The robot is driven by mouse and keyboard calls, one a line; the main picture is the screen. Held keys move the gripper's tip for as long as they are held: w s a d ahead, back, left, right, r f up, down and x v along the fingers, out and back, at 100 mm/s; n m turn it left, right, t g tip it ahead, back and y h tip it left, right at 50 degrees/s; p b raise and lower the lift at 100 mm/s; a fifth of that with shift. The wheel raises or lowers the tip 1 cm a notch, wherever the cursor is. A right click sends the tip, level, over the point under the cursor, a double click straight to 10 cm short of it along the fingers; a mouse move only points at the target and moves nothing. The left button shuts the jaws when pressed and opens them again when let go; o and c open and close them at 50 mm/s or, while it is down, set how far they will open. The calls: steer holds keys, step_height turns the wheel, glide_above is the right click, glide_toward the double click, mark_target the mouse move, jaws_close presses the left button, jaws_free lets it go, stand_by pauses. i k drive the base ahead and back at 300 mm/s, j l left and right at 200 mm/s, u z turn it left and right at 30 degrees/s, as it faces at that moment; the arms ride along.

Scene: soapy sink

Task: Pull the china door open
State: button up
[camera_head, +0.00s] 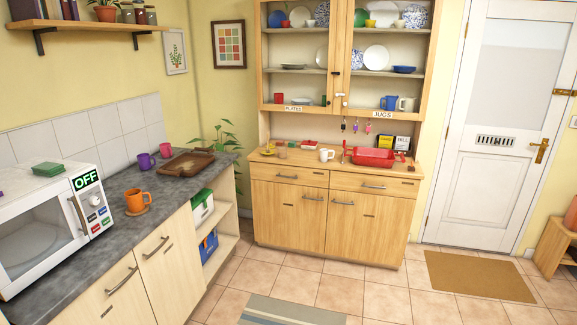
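A tall wooden china cabinet (345,106) stands against the back wall. Its upper part has two glass doors that look shut. The left glass door (264,70) is above a label reading PLATES, and the right glass door (431,60) is above a label reading JUGS. Small dark and pale fittings (340,97) sit where the doors meet; their exact form is too small to tell. Plates, bowls, cups and jugs show behind the glass. The lower part has drawers and cupboard doors with metal handles. My gripper is not in view.
A red dish rack (373,157) and a white mug (326,155) stand on the cabinet's ledge. A grey counter (110,215) with a microwave (90,208) runs along the left. Tiled floor (340,293) before the cabinet is mostly clear, with a striped rug (290,311) and a brown mat (478,276).

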mark_target(364, 226)
steer(key=i+u, duration=0.15)
steer(key=i, duration=2.1)
steer(key=i+j+z, duration=0.15)
steer(key=i+z, duration=0.3)
steer(key=i, duration=0.15)
steer(key=i+j+z, duration=0.9)
steer(key=i, duration=0.15)
